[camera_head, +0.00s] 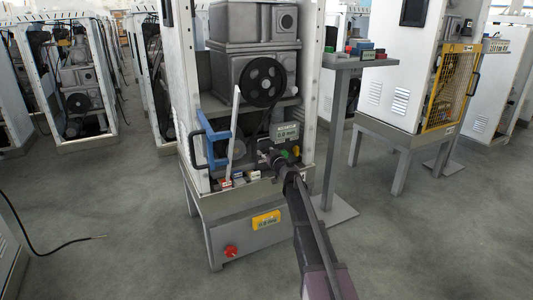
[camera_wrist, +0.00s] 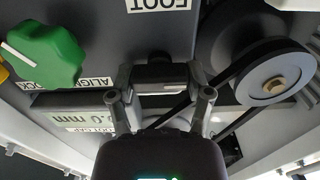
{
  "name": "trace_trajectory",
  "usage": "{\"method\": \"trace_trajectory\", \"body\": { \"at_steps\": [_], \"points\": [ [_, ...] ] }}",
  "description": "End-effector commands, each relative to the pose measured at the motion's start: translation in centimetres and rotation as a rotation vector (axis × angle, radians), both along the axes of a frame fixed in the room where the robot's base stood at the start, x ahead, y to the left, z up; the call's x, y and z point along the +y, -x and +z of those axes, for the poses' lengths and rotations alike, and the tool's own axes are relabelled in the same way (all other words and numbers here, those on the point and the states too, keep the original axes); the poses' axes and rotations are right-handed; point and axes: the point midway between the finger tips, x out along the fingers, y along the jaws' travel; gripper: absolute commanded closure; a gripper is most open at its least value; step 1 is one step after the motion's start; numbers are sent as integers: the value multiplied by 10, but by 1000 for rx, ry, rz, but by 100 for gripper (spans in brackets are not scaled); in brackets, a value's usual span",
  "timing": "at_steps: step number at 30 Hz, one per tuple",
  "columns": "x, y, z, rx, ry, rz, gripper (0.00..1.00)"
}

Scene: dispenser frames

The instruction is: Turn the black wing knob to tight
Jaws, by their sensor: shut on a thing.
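The black wing knob (camera_wrist: 160,72) shows at the top middle of the wrist view, under a white label reading FOOT. My gripper (camera_wrist: 161,88) has one finger on each side of it and is shut on it. In the head view my gripper (camera_head: 274,157) reaches to the low front of the open dispenser frame (camera_head: 310,100), and I cannot make out the knob there. A display panel (camera_wrist: 82,121) with a mm reading lies behind the fingers in the wrist view and also shows in the head view (camera_head: 288,132). The tight mark is not readable.
A green knob (camera_wrist: 45,55) sits left of my gripper in the wrist view. A belt pulley (camera_wrist: 275,72) is to the right. A post-mounted tray (camera_head: 350,62) stands right.

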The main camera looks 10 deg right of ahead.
Motion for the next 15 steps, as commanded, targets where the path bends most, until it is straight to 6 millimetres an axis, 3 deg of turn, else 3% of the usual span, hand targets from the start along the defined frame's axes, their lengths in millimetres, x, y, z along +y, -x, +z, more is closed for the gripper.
{"method": "trace_trajectory", "body": {
  "at_steps": [15],
  "points": [
    [-2,-2,0,59,-185,-6,82]
  ]
}}
